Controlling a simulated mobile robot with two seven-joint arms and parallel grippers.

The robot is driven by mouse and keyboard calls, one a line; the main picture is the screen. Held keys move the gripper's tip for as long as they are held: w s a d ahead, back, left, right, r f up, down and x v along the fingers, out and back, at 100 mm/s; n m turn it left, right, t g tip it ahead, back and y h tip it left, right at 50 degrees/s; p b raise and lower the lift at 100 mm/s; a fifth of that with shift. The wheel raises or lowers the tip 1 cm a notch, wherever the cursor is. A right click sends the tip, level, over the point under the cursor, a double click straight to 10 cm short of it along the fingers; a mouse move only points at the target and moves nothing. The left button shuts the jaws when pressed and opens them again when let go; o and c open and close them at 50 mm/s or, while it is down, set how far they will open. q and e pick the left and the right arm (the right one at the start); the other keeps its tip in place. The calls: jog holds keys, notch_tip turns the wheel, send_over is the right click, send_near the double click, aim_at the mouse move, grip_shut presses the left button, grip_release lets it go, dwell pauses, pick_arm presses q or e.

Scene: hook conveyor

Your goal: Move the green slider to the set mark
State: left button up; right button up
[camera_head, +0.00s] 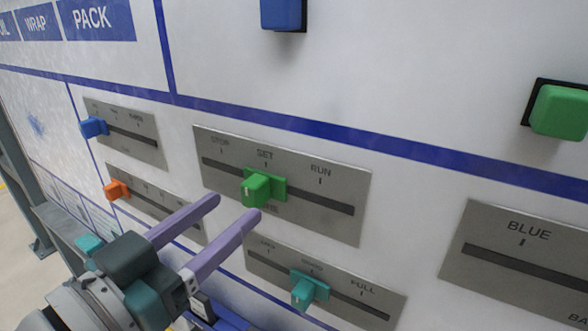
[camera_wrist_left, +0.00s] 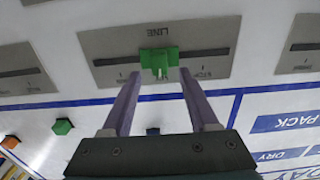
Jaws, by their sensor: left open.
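The green slider (camera_head: 257,188) sits in the slot of a grey plate (camera_head: 340,228) marked STOP, SET and RUN. Its knob is under the SET label, roughly in line with the tick there. My left gripper (camera_head: 234,208) is open, its two lilac fingers pointing at the panel just left of and below the knob. In the left wrist view, where the labels are upside down, the green slider (camera_wrist_left: 158,60) shows between and beyond the fingertips (camera_wrist_left: 158,76), with a gap on each side. I cannot tell the depth gap exactly. My right gripper is not in view.
Other sliders sit close by: a blue one (camera_head: 94,127), an orange one (camera_head: 117,190) and a teal one (camera_head: 306,290). A green button (camera_head: 558,111) and a blue button (camera_head: 283,13) stick out higher up. A plate marked BLUE (camera_head: 490,265) is at the right.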

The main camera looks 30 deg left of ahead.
pick_arm(q)
jog(key=s, duration=0.2)
jog(key=s+b, duration=0.1)
jog(key=s, duration=0.2)
jog(key=shift+s+a, duration=0.25)
jog(key=shift+s, duration=0.05)
jog(key=shift+w, duration=0.1)
notch_tip(320, 180, down, 7)
jog(key=s+d+g, duration=0.1)
jog(key=d+g, duration=0.1)
jog(key=g, duration=0.5)
jog(key=s+d+f+m+g, duration=0.1)
jog(key=s+g, duration=0.6)
jog(key=s, duration=0.1)
notch_tip(320, 180, up, 18)
jog(key=s+y+p, duration=0.1)
jog(key=p, duration=1.7)
jog(key=shift+s+d, duration=0.15)
jog(key=shift+s, duration=0.15)
